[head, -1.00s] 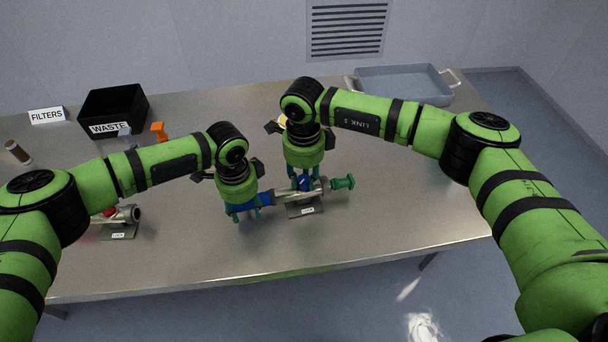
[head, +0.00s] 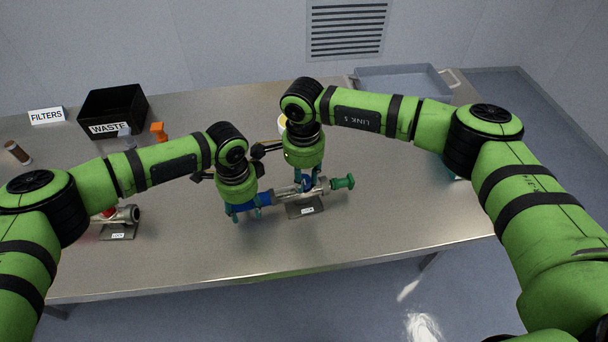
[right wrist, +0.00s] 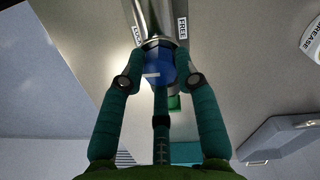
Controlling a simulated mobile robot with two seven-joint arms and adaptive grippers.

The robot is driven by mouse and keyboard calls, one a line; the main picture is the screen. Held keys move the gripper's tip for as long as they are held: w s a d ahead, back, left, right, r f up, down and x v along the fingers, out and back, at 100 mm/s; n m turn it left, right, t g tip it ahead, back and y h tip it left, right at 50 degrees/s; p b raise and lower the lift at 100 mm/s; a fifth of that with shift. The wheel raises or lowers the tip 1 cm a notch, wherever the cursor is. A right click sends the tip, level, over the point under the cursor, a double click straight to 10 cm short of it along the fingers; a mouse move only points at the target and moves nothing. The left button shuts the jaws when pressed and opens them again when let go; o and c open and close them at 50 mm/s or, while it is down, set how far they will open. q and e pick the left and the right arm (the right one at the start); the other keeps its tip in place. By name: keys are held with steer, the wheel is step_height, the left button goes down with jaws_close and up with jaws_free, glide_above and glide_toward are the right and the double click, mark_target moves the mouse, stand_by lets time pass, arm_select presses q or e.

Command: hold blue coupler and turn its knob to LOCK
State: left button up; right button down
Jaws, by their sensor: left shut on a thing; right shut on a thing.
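The blue coupler (head: 265,199) lies along a metal pipe fitting at the middle of the table. My left gripper (head: 244,213) is shut on the coupler's left part, fingers pointing down. My right gripper (head: 306,187) is shut on the blue knob on top of the fitting. In the right wrist view the knob (right wrist: 158,62) sits between my right fingers (right wrist: 158,82). The LOCK label (right wrist: 138,36) and FREE label (right wrist: 182,28) stand on either side of the fitting there. A small white mark shows on the knob; I cannot tell which label it points to.
A green end piece (head: 343,182) sticks out on the fitting's right. A second fitting (head: 128,214) with a red part is at left, partly behind my left arm. A black WASTE bin (head: 112,108) and grey tray (head: 400,84) stand at the back. The front table is clear.

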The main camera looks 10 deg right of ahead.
mark_target(304, 179)
steer(key=shift+w+d+n, duration=0.1)
steer(key=shift+d+n, duration=0.05)
steer(key=shift+n, duration=0.35)
steer(key=c, duration=0.9)
jaws_free()
step_height(304, 179, up, 12)
arm_select(q)
steer(key=o, duration=1.5)
steer(key=shift+o, duration=0.2)
